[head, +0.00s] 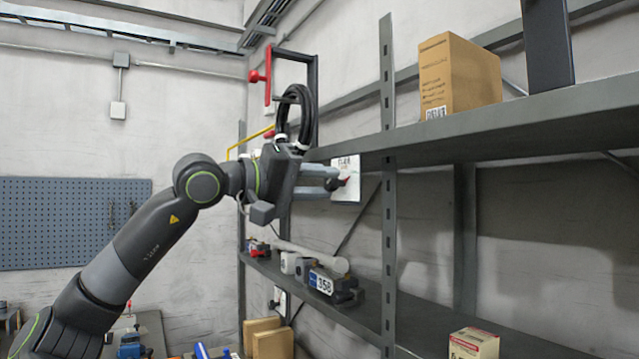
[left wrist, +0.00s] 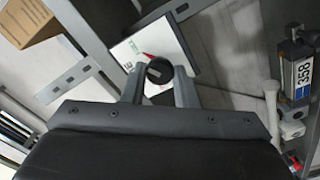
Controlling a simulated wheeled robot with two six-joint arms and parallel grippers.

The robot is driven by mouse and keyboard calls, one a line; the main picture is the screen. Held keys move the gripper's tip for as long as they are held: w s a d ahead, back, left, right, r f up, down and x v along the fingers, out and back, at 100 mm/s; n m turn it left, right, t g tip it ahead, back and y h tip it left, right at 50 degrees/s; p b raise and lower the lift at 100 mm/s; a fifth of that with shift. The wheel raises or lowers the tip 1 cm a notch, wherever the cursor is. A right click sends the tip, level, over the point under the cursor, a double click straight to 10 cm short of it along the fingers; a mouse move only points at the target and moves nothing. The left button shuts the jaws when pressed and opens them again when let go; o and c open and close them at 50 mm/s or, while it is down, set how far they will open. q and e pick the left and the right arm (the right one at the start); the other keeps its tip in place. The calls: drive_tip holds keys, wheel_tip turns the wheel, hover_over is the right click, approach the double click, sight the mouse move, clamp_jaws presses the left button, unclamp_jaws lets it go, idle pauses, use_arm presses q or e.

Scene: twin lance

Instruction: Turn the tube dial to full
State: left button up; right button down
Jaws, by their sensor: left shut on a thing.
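The tube dial (left wrist: 159,71) is a round black knob with a pale line across its face and a red mark beside it, on a white panel (left wrist: 160,38). In the head view the white panel (head: 346,190) stands behind the shelf post, and the dial (head: 338,184) is partly hidden by the fingers. My left gripper (head: 333,180) reaches in from the left and is shut on the dial. In the left wrist view its two fingers (left wrist: 160,82) stand on either side of the knob. My right gripper is in neither view.
A grey shelf rack (head: 388,200) stands close to the right of my left gripper. Its upper board holds a cardboard box (head: 458,75). The lower board holds a grey device marked 358 (head: 322,284) and a pale tube (head: 312,256). A black hose coil (head: 293,112) hangs behind.

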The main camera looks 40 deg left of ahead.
use_arm(q)
drive_tip(key=shift+f, duration=0.15)
drive_tip(key=o, duration=1)
drive_tip(key=shift+s+a+b, duration=0.15)
drive_tip(key=shift+s+b, duration=0.25)
drive_tip(key=shift+b, duration=0.15)
drive_tip(key=b+v, duration=0.9)
drive_tip(key=v, duration=0.7)
drive_tip(key=shift+s, duration=0.3)
